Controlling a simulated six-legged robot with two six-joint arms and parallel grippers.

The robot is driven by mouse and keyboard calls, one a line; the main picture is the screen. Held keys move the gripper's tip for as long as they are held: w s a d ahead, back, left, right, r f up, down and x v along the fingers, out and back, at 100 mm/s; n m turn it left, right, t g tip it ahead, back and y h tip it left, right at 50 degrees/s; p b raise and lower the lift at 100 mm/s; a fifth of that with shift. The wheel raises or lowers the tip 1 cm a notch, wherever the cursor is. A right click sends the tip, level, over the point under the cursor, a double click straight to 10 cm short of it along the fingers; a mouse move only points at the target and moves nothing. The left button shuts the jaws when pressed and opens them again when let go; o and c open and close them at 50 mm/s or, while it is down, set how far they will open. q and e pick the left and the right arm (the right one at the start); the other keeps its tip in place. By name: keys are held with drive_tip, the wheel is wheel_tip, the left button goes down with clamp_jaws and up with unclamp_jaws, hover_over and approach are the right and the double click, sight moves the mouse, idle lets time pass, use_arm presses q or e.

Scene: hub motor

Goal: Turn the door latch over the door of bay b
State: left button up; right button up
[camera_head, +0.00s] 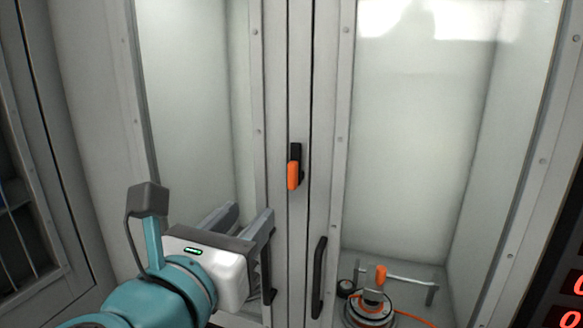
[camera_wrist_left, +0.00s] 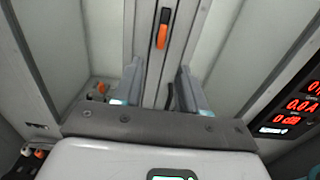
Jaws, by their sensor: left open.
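The door latch (camera_head: 294,172) is a small black piece with an orange lower end, upright on the pale frame strip between two glazed doors. It also shows at the top middle of the left wrist view (camera_wrist_left: 162,30). My left gripper (camera_head: 250,212) is open and empty, below and left of the latch and apart from it. In the left wrist view its two fingers (camera_wrist_left: 160,70) point up toward the strip, with the latch beyond them. Which door belongs to bay b cannot be read. My right gripper is not in view.
A black door handle (camera_head: 319,278) stands below the latch on the right; another (camera_head: 267,270) is partly hidden by my left gripper. Behind the right glass sits a round motor (camera_head: 370,308) with an orange cable. Red displays (camera_head: 570,300) are at the lower right.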

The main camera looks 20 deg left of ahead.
sight(290, 176)
use_arm(q)
drive_tip(key=w, duration=0.5)
drive_tip(key=w+p, duration=0.1)
drive_tip(key=w, duration=0.4)
drive_tip(key=w+d, duration=0.1)
drive_tip(key=w, duration=0.4)
drive_tip(key=shift+w+f, duration=0.1)
drive_tip(key=shift+w, duration=0.75)
clamp_jaws()
